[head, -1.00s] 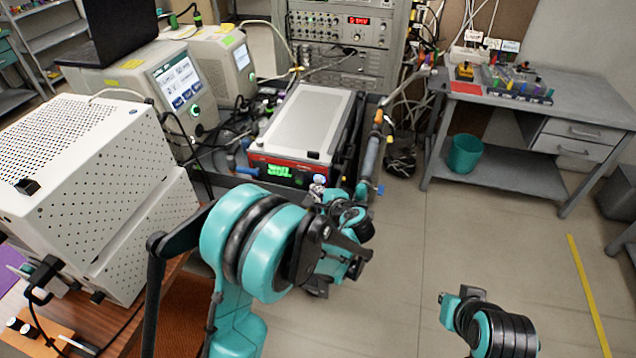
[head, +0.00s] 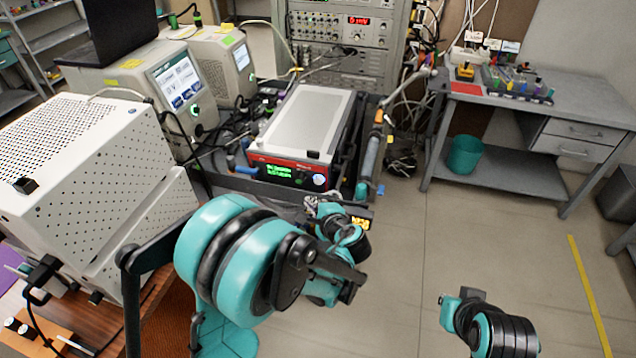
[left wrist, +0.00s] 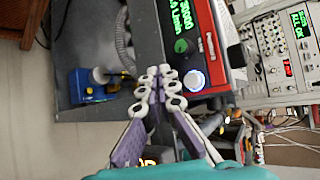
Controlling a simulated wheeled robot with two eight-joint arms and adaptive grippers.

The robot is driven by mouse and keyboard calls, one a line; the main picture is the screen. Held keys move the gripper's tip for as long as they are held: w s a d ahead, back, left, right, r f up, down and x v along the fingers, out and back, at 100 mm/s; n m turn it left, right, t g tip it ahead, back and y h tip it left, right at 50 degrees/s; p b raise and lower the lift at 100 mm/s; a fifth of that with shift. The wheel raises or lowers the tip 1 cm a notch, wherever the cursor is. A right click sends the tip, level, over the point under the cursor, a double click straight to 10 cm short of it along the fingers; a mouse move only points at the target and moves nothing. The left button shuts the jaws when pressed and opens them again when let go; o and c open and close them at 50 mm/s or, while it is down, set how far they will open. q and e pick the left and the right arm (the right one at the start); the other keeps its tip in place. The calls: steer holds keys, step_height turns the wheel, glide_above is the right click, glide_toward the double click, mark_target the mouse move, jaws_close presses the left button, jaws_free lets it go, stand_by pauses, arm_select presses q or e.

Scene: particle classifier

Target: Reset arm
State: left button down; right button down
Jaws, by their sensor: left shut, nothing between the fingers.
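My left gripper (head: 312,207) is in front of the classifier (head: 300,172), a box with a pale grey top, a red front and a green text display. In the left wrist view, the gripper's pale looped fingertips (left wrist: 160,74) meet, with nothing between them. They are close to the classifier's red-edged front panel (left wrist: 222,50), with its green display, a green knob and a white-and-blue knob (left wrist: 194,80); a gap shows between fingertips and knobs. My right arm enters the head view at the lower right; its gripper cannot be made out.
White perforated boxes (head: 80,165) stand at the left, beside a unit with a screen (head: 178,80). An instrument rack (head: 345,45) stands behind the classifier. A grey workbench (head: 560,110) with a teal bin (head: 465,155) is at the right. The floor (head: 420,250) between is clear.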

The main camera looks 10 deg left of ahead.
stand_by(0.7)
arm_select(q)
steer(key=s+r+n+g+h, duration=0.1)
steer(key=s+r+n+h, duration=0.1)
steer(key=s+n+h, duration=0.2)
steer(key=s+r+n+g+h, duration=0.2)
steer(key=s+n, duration=0.8)
steer(key=s, duration=0.9)
steer(key=shift+s+a+r+h, duration=0.35)
steer(key=shift+r+h, duration=0.25)
steer(key=shift+h, duration=0.4)
steer(key=shift+a, duration=0.1)
